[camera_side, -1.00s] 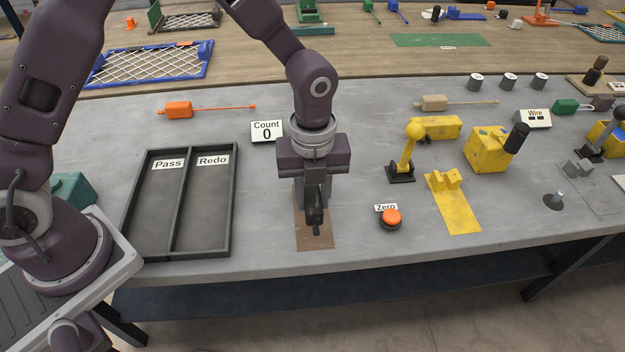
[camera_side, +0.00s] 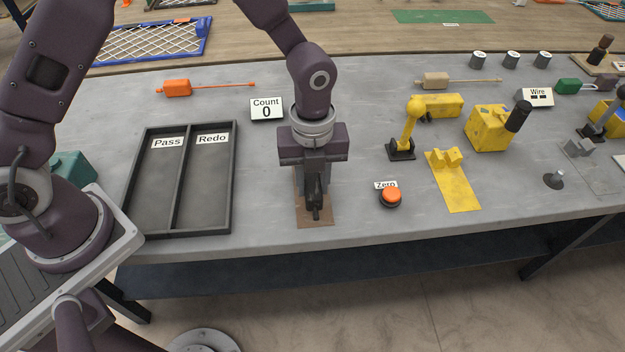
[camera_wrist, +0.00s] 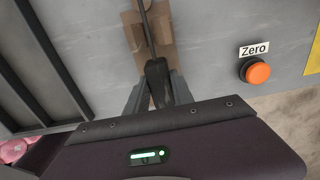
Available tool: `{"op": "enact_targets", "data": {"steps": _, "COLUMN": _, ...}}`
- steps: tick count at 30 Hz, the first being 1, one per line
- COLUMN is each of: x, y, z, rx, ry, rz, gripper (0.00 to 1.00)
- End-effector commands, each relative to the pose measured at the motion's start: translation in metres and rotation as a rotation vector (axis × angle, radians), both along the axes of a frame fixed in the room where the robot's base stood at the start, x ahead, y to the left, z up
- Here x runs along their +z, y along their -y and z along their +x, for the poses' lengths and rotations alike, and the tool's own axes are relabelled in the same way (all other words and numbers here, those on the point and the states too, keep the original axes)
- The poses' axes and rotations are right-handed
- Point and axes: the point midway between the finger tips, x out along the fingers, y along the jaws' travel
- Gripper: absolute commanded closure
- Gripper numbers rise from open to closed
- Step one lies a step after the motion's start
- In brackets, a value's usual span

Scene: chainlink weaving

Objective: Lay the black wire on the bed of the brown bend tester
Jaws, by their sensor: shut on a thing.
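The brown bend tester (camera_side: 316,217) lies on the grey bench under my gripper; its flat plate shows at the front and left of the fingers, the rest is hidden by them. In the wrist view its brown top (camera_wrist: 165,50) shows ahead of the fingers. My gripper (camera_side: 314,205) points down over it, shut on a dark thing. The black wire (camera_wrist: 147,25) shows in the wrist view as a thin dark line running out from between the fingertips (camera_wrist: 157,80) over the brown plate. I cannot tell whether it touches the bed.
A black tray marked Pass and Redo (camera_side: 235,185) stands at left. An orange Zero button (camera_side: 390,195) is at right, with a yellow plate (camera_side: 458,192) beyond it. A Count sign (camera_side: 266,108) stands behind. The bench between tester and button is clear.

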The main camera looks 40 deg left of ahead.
Motion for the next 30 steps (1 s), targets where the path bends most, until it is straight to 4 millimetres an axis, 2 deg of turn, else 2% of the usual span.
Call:
{"op": "enact_targets", "data": {"steps": 20, "x": -0.013, "y": 0.0, "z": 0.0, "rx": 0.001, "ry": 0.0, "rz": 0.0, "gripper": 1.0}}
{"op": "enact_targets", "data": {"steps": 21, "x": -0.013, "y": 0.0, "z": 0.0, "rx": 0.001, "ry": 0.001, "rz": -0.001, "gripper": 0.7}}
{"op": "enact_targets", "data": {"steps": 24, "x": -0.013, "y": 0.0, "z": 0.0, "rx": 0.001, "ry": 0.0, "rz": 0.0, "gripper": 0.5}}
{"op": "enact_targets", "data": {"steps": 25, "x": -0.013, "y": 0.0, "z": 0.0, "rx": 0.001, "ry": 0.0, "rz": 0.0, "gripper": 0.46}}
{"op": "enact_targets", "data": {"steps": 30, "x": -0.013, "y": 0.0, "z": 0.0, "rx": 0.0, "ry": 0.0, "rz": 0.0, "gripper": 0.46}}
